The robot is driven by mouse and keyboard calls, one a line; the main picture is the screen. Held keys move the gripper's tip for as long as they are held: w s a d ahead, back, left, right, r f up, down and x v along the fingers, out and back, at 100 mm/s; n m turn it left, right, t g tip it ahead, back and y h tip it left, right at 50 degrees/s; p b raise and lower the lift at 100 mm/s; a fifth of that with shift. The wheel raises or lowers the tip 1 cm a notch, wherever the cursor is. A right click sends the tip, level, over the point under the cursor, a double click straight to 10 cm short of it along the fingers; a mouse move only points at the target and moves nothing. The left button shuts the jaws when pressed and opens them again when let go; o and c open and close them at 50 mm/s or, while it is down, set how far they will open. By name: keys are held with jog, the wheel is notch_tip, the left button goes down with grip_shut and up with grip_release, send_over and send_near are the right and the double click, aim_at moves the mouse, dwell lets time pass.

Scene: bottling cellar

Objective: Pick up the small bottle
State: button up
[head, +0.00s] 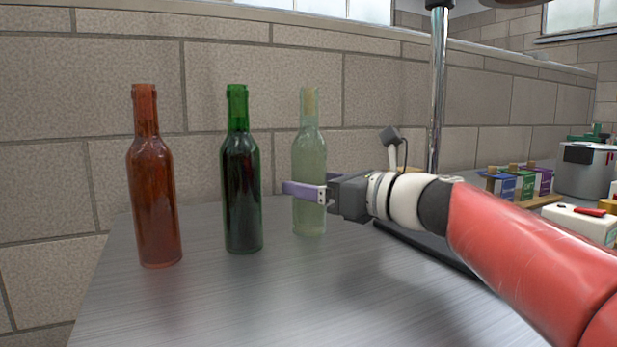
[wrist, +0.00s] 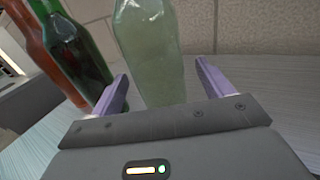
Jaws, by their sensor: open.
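Three corked-style bottles stand upright in a row on a metal table. The pale clear bottle (head: 309,152) is at the right, a dark green bottle (head: 241,180) in the middle and an amber bottle (head: 155,200) at the left. The clear one looks shortest, though it may only be farther away. My gripper (head: 305,187) is open, with its purple fingers on either side of the clear bottle's body. In the wrist view the clear bottle (wrist: 150,45) rises between the two fingers (wrist: 162,72), nearer the left finger. I cannot tell whether either finger touches it.
The metal table (head: 290,300) is clear in front of the bottles. A block wall (head: 70,90) stands close behind. A chrome post (head: 438,90) rises behind my wrist. Small coloured boxes (head: 525,182) and a white device (head: 580,222) are at the right.

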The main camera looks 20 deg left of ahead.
aim_at(301, 178)
jog(key=x, duration=0.3)
jog(key=shift+a, duration=0.3)
jog(key=shift+r, duration=0.1)
jog(key=c, duration=1.6)
jog(key=shift+o, duration=0.2)
jog(key=shift+r, duration=0.1)
notch_tip(301, 178, up, 20)
jog(key=p, duration=0.9)
